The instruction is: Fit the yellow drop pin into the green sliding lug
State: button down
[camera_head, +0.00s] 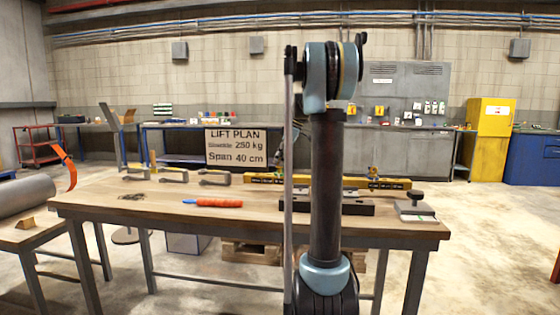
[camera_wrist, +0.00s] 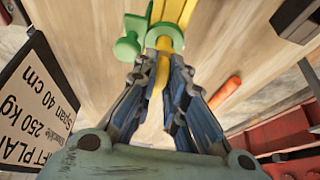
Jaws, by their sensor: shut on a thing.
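In the wrist view, my gripper (camera_wrist: 160,72) is shut on the yellow drop pin (camera_wrist: 162,78), which shows as a narrow yellow strip between the fingers. The green sliding lug (camera_wrist: 165,36) lies just beyond the fingertips, with a round green knob (camera_wrist: 127,48) at its left. The pin's far end overlaps the lug in this view; I cannot tell whether it is in the hole. The yellow beam (camera_wrist: 174,10) runs on behind the lug. In the head view, the beam (camera_head: 265,178) lies on the bench, and my arm hides its middle, the lug and the pin.
The lift plan sign (camera_head: 235,147) stands at the back of the wooden bench (camera_head: 130,205). An orange-handled tool (camera_head: 215,203) lies near the front. Several grey clamps (camera_head: 172,174) are at the back left; a grey block with a knob (camera_head: 416,208) is at the right.

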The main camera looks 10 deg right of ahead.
jog(key=shift+f, duration=1.05)
jog(key=c, duration=1.6)
grip_release()
jog(key=shift+o, duration=0.2)
jog(key=shift+d+r, duration=0.1)
jog(key=shift+r, duration=0.05)
jog(key=v, duration=1.1)
jog(key=shift+r, duration=0.3)
jog(key=shift+d, duration=0.1)
